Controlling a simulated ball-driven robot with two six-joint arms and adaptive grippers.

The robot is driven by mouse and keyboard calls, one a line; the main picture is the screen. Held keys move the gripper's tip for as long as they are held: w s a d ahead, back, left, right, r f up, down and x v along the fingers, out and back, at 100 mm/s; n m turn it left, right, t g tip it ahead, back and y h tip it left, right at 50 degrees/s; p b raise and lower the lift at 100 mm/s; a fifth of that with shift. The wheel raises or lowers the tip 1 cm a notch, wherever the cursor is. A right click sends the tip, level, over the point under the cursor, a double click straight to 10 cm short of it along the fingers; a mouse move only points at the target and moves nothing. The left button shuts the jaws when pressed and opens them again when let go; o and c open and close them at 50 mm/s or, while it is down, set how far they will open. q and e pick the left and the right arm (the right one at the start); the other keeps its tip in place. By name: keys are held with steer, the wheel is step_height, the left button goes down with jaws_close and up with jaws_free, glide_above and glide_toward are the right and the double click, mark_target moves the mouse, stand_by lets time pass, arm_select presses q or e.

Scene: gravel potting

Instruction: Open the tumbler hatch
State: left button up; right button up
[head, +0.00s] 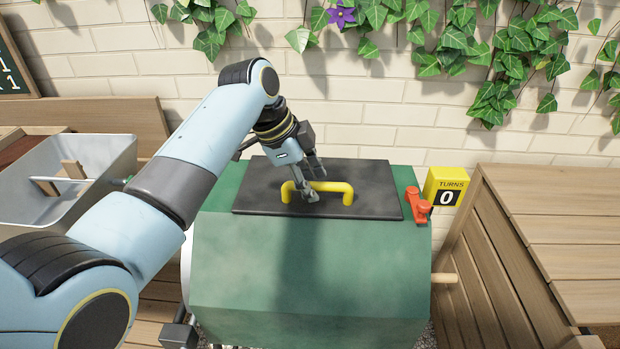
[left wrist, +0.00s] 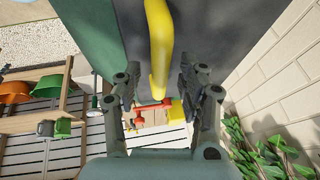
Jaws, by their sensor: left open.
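The green tumbler (head: 310,275) stands in the middle of the head view. Its dark hatch (head: 375,188) lies flat on top and looks closed. A yellow bar handle (head: 347,191) sits on the hatch. My left gripper (head: 312,180) is at the handle's left part, with its fingers open. In the left wrist view the yellow handle (left wrist: 158,50) runs between the two open fingers of the left gripper (left wrist: 160,100). I cannot tell whether a finger touches it. A red latch (head: 418,205) is at the hatch's right side. My right gripper is not in view.
A yellow turns counter (head: 446,187) reading 0 stands right of the tumbler. A grey metal tub (head: 100,150) is at the left, and a wooden slatted box (head: 540,240) at the right. A brick wall (head: 385,130) with ivy closes off the back.

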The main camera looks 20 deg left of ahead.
arm_select(q)
steer(key=shift+c, duration=0.3)
jaws_close()
